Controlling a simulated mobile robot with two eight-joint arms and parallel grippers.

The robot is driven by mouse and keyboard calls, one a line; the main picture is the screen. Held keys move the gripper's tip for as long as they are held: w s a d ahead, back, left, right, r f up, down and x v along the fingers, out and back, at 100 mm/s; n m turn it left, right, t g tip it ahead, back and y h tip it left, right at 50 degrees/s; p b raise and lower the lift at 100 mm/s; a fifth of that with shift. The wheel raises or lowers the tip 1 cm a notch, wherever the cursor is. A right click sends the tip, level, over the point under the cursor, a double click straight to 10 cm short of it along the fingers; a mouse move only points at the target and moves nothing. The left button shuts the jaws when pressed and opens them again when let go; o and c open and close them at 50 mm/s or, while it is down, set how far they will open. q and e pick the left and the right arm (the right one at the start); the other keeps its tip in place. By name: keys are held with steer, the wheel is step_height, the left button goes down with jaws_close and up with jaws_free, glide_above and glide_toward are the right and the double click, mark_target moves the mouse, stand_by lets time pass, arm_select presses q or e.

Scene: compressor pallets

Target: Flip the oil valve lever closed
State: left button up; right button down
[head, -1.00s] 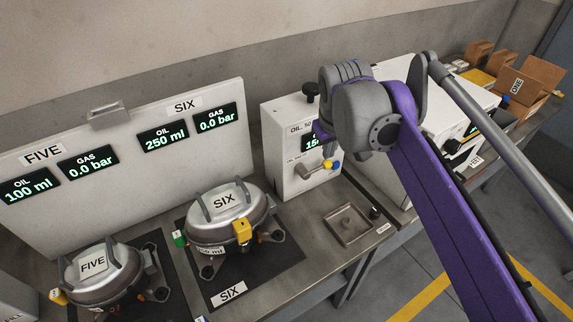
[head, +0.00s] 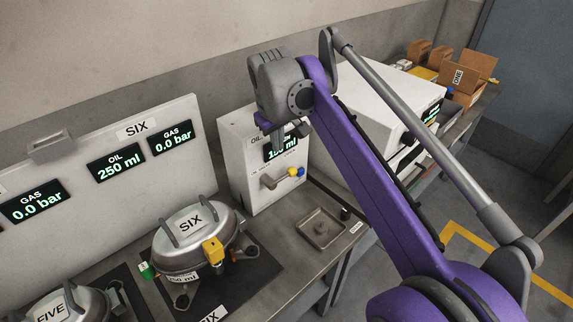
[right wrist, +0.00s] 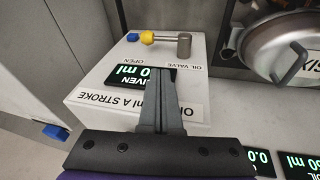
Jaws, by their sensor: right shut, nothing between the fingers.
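The oil valve lever (head: 290,173) sticks out from the front of the white oil box (head: 237,165), below its lit display. My left gripper is not in view.
A small square tray (head: 321,229) sits on the bench right of the box. Compressor SIX (head: 188,240) stands to the left, in front of the white panel (head: 60,170). Another white machine (head: 370,95) is behind my right arm. Cardboard boxes (head: 470,70) stand far right.

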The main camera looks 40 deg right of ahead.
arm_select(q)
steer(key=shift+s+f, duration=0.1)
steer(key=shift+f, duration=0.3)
arm_select(e)
glide_above(287, 174)
steer(key=a, duration=0.2)
steer(key=f, duration=0.7)
steer(key=shift+w+a, duration=0.15)
steer(key=shift+w, duration=0.05)
steer(key=shift+s+d+f, duration=0.2)
steer(key=shift+d+f, duration=0.55)
steer(key=shift+f, duration=0.25)
steer(key=shift+d+f, duration=0.35)
steer(key=shift+f, duration=0.15)
steer(key=shift+d, duration=0.1)
